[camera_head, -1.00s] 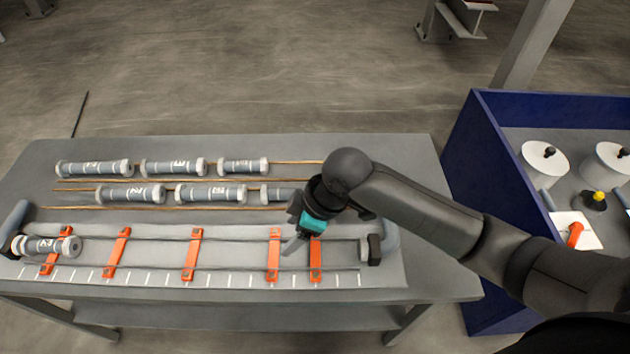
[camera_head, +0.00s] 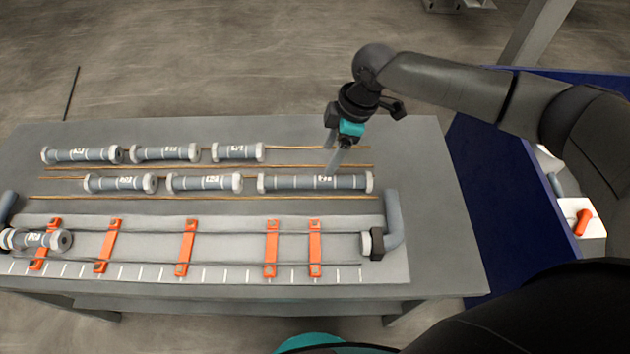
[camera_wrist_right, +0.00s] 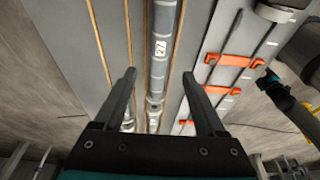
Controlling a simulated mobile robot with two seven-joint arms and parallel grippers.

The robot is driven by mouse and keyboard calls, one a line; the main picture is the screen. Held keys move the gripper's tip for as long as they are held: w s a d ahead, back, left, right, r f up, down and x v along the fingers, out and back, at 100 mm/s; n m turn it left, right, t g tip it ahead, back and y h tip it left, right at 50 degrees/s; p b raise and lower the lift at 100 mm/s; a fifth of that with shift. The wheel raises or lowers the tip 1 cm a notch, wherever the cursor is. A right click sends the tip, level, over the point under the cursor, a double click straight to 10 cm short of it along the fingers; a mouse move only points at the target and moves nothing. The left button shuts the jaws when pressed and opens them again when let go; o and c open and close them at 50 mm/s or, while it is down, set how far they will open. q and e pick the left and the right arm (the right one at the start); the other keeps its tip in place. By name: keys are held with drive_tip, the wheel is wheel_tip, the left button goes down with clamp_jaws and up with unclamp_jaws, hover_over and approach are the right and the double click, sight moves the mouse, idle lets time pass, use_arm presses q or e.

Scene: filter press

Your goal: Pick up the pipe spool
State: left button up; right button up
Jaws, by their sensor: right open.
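Several grey pipe spools with pale end flanges lie in two rows on the table. The longest, labelled pipe spool (camera_head: 315,182) is at the right end of the front row; a labelled spool (camera_wrist_right: 160,48) runs between my fingers' lines in the right wrist view. My right gripper (camera_head: 333,168) is open and empty, fingers pointing down at this spool; I cannot tell whether they touch it. In the right wrist view its two fingers (camera_wrist_right: 160,72) are spread wide. A dark arm-like part at that view's right edge may be my left arm; its jaws are unclear.
Thin copper-coloured rods (camera_head: 210,197) run along the spool rows. In front is a rail fixture with orange clamps (camera_head: 187,248), a spool (camera_head: 35,240) at its left end and a grey elbow (camera_head: 393,220) at its right. A blue bin (camera_head: 470,190) stands right of the table.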

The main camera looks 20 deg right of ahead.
sight(316, 178)
drive_tip(key=b+x, duration=0.1)
drive_tip(key=x, duration=0.8)
drive_tip(key=shift+w+a+f+b, duration=0.1)
drive_tip(key=shift+a+f+b, duration=0.15)
drive_tip(key=shift+b, duration=0.1)
drive_tip(key=shift+r, duration=0.1)
clamp_jaws()
